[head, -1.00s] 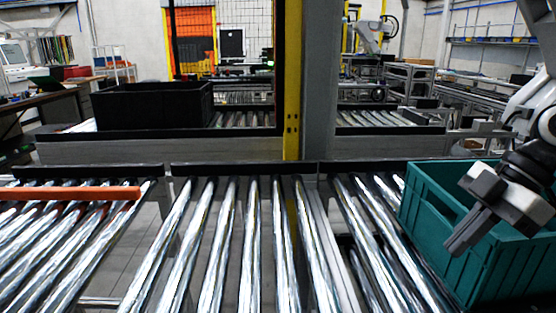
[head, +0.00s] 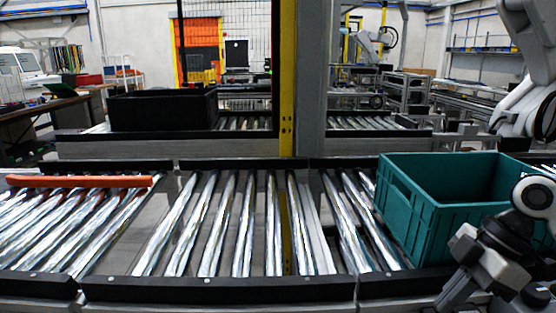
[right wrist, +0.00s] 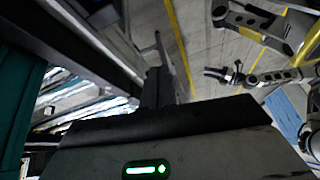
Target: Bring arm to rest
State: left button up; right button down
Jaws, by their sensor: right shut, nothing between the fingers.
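My right gripper (head: 450,294) is low at the right of the head view, in front of the teal crate (head: 412,222) and beside its near side. It is shut and holds nothing. In the right wrist view its dark fingers (right wrist: 158,86) point away past the grey gripper body with a green light. A jointed arm with a small dark gripper (right wrist: 222,76) shows at the right of that view, apparently my left one; its jaws are too small to read. My left arm is not in the head view.
The teal crate stands on the right end of the roller conveyor (head: 215,283). An orange bar (head: 80,181) lies across the left rollers. A black bin (head: 163,110) stands on the conveyor behind. A yellow and grey post (head: 288,80) rises mid-view. The middle rollers are clear.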

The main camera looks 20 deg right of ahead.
jog(key=s+a+f+m+h, duration=0.1)
jog(key=s+a+f+m, duration=0.2)
jog(key=f, duration=0.5)
jog(key=s+a+f+m+h, duration=0.1)
jog(key=s+a+f, duration=0.1)
jog(key=a+f, duration=0.5)
jog(key=s+a+f+m+t+h, duration=0.2)
jog(key=s+a+f+m+h, duration=0.15)
jog(key=s+a+m, duration=0.3)
jog(key=w+a+f+t+y, duration=0.3)
jog(key=w+a+f+t, duration=0.2)
jog(key=w+f+t, duration=0.1)
jog(key=shift+w+t, duration=0.5)
jog(key=shift+t, duration=0.2)
